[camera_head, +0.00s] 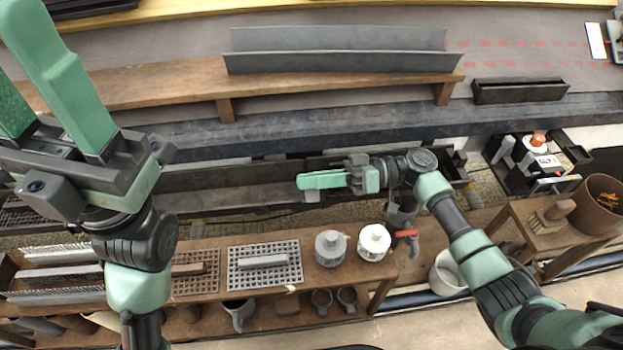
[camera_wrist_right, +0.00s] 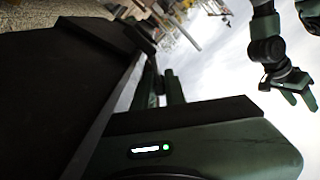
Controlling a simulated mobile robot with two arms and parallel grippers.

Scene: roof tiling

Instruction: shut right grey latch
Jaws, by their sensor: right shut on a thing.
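My right gripper (camera_head: 304,181) reaches in from the right over the long dark gutter (camera_head: 225,200). Its green fingers are together, pointing left. A small grey piece, which looks like the right grey latch (camera_head: 312,196), shows just below the fingertips at the gutter; most of it is hidden by the fingers. In the right wrist view a dark flat surface (camera_wrist_right: 50,90) fills the left side, and the latch cannot be made out. My left gripper (camera_head: 40,90) is raised at the far left, its green fingers apart and empty; it also shows in the right wrist view (camera_wrist_right: 295,92).
A wooden shelf (camera_head: 215,255) with grates, two tins and a red-handled tool (camera_head: 405,233) runs in front of the gutter. A black tool case (camera_head: 540,160) stands at the right. Grey metal strips (camera_head: 340,62) lie on a plank behind.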

